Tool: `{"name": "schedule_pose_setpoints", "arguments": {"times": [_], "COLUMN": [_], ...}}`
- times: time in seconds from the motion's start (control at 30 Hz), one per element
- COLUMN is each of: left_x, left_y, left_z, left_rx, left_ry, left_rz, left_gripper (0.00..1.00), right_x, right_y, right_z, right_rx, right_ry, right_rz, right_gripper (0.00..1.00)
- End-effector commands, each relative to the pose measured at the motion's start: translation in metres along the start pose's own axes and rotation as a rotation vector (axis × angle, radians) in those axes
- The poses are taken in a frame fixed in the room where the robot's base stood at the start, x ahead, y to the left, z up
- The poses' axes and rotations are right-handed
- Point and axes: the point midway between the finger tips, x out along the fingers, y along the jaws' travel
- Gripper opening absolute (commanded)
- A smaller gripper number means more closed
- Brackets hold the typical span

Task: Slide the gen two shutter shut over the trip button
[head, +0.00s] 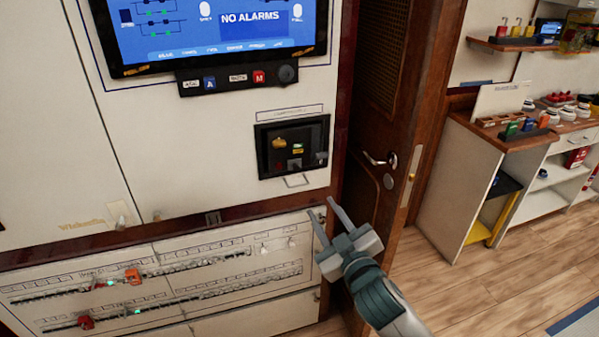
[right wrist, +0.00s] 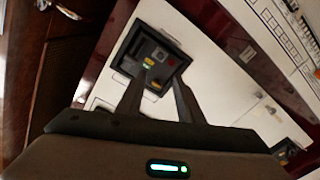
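A black-framed recessed panel (head: 263,150) sits in the white cabinet face, under a label strip too small to read. Inside it are a yellow part (head: 279,143), a green-lit part (head: 298,148) and a small dark red part (head: 280,165). I cannot tell which part is the gen two shutter or the trip button. My right gripper (head: 322,206) is open and empty, below and right of the panel. In the right wrist view its spread fingers (right wrist: 159,78) overlap the panel's picture (right wrist: 129,66). My left gripper is out of view.
A screen reading "NO ALARMS" (head: 250,19) is above the panel, with a black control strip (head: 222,80) under it. Breaker rows (head: 160,272) with orange-red pieces lie below. A brown door with a lever handle (head: 380,158) stands right of the cabinet.

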Motion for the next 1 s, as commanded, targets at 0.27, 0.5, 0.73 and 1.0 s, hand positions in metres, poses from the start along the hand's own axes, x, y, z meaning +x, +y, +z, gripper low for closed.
{"name": "schedule_pose_setpoints", "arguments": {"times": [0.27,0.5,0.73,1.0], "left_x": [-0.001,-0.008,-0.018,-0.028], "left_y": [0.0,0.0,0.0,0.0], "left_z": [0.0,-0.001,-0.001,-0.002], "left_rx": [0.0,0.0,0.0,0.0], "left_ry": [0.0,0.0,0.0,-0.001], "left_rz": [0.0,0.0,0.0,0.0], "left_gripper": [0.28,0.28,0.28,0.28], "right_x": [0.004,0.026,0.063,0.108], "right_y": [0.0,0.001,0.001,0.001], "right_z": [0.0,-0.001,-0.002,-0.001], "right_rx": [0.0,-0.001,-0.001,0.0], "right_ry": [0.0,-0.002,-0.002,-0.002], "right_rz": [0.0,0.001,0.0,0.001], "right_gripper": [0.34,0.34,0.34,0.34]}}
